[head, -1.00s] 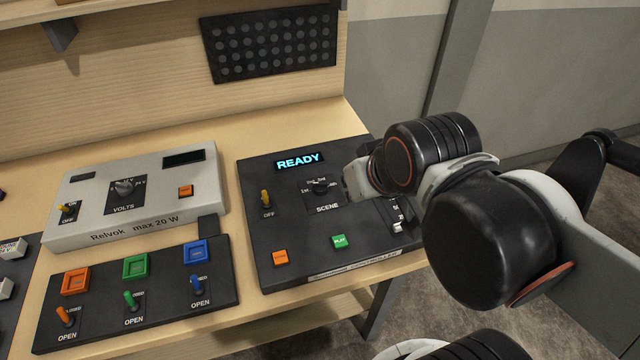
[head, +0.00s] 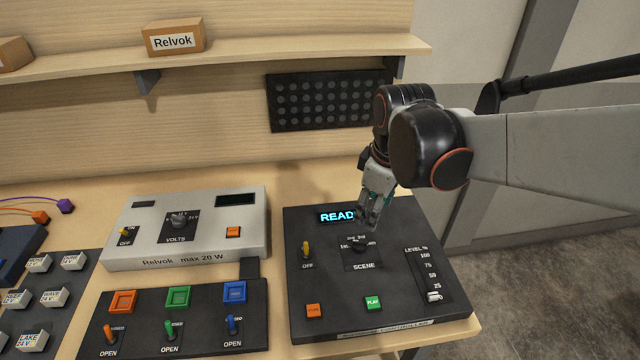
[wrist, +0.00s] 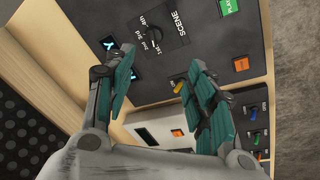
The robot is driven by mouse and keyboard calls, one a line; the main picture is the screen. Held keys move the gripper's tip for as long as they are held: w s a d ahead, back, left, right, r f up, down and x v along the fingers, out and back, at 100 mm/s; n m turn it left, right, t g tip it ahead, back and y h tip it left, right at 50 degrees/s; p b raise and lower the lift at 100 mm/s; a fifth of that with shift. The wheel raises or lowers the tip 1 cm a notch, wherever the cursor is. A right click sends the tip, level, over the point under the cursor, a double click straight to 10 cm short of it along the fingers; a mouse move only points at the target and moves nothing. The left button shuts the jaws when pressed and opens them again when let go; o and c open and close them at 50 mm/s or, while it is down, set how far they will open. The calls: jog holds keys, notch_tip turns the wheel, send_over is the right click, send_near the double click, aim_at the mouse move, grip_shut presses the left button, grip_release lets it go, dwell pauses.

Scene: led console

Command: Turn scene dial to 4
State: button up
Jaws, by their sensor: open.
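The scene dial (head: 359,245) is a black knob on the dark console (head: 420,310), above the label SCENE. In the wrist view the scene dial (wrist: 154,33) shows beside the marks 1st, 2nd, 3rd and 4th; which mark it points to I cannot tell. My gripper (head: 368,222) hangs over the upper part of the console, just above and behind the dial, and partly covers the display. In the wrist view my gripper (wrist: 160,72) is open and empty, its teal finger pads apart. The dial lies beyond the fingertips, not between them.
The console also holds a yellow OFF switch (head: 306,249), an orange button (head: 313,310), a green PLAY button (head: 373,303) and a level slider (head: 433,296). A grey power supply (head: 190,228) and a switch panel (head: 180,320) lie to the left. A shelf (head: 300,50) runs above.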

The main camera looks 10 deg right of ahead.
aim_at(359, 241)
jog(key=w+f+n+g+p, duration=0.2)
jog(key=w+f+n, duration=0.2)
jog(key=w+n, duration=0.15)
jog(key=shift+m, duration=0.25)
jog(key=f+b, duration=0.1)
jog(key=f, duration=0.5)
jog(key=f+b, duration=0.2)
jog(key=f, duration=0.5)
jog(key=shift+w+f, duration=0.2)
jog(key=shift+f, duration=0.1)
jog(key=shift+c, duration=0.3)
jog(key=c, duration=1)
